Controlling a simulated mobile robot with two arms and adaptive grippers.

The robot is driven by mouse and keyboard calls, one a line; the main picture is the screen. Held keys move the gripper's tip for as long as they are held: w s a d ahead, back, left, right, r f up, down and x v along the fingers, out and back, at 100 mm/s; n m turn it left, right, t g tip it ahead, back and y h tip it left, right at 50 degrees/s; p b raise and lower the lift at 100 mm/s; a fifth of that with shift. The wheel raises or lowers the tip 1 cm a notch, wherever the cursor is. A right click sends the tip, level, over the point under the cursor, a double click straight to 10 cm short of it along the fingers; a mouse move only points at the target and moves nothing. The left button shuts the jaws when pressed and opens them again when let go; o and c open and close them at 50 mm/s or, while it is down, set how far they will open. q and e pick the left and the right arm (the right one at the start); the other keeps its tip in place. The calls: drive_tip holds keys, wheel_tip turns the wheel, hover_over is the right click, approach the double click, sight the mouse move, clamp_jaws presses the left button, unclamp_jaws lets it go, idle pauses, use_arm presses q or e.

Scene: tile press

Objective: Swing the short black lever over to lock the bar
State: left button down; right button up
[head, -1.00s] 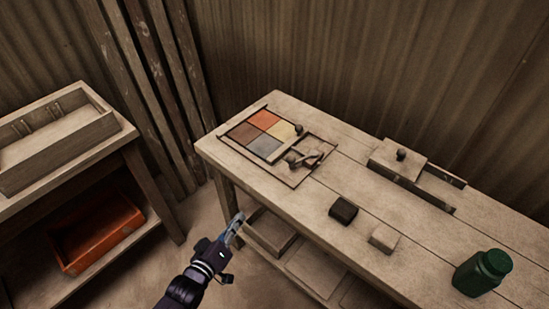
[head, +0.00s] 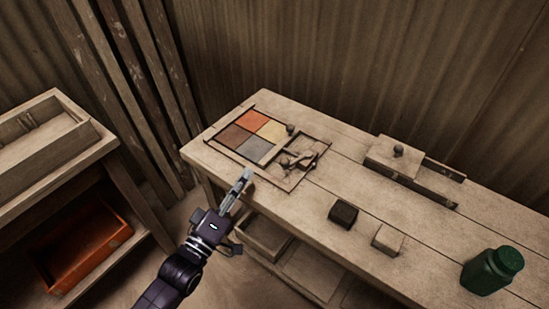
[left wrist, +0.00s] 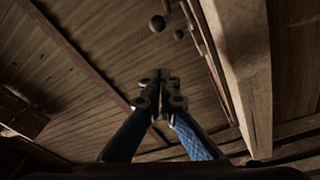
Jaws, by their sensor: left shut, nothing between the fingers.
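The tile press is a dark-edged frame (head: 262,170) set on the bench top in the head view. Its left part holds four tiles: orange, yellow, brown and grey. A small dark round knob (head: 290,129) stands at its back edge. Short dark lever parts (head: 302,160) lie in the right part; which piece is the locking lever, and its exact angle, is too small to tell. My left gripper (head: 247,174) is shut and empty at the bench's front edge, just in front of the press and apart from the lever. Its closed fingertips (left wrist: 158,76) show in the left wrist view.
A dark block (head: 343,213), a pale block (head: 388,239) and a green jar (head: 492,270) stand to the right. A wooden fixture with a knob (head: 398,151) is at the back. A side table with an orange bin (head: 85,250) is left.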

use_arm(q)
drive_tip(key=p+x, duration=0.1)
drive_tip(key=x, duration=0.8)
drive_tip(key=shift+r, duration=0.15)
drive_tip(key=shift+w+d, duration=0.35)
drive_tip(key=shift+w, duration=0.05)
drive_tip(key=shift+s+d+f+p, duration=0.5)
drive_tip(key=shift+s+d+f, duration=0.2)
drive_tip(key=shift+s, duration=0.25)
drive_tip(key=shift+s+d+f, duration=0.25)
drive_tip(key=shift+s+d, duration=0.1)
drive_tip(key=shift+s, duration=0.1)
use_arm(e)
drive_tip(key=shift+s+a+r, duration=0.15)
drive_tip(key=shift+s+r, duration=0.1)
drive_tip(key=shift+r, duration=0.3)
drive_tip(key=shift+s+a+r, duration=0.15)
drive_tip(key=shift+s+r, duration=0.05)
drive_tip(key=shift+r, duration=0.35)
drive_tip(key=shift+d, duration=0.1)
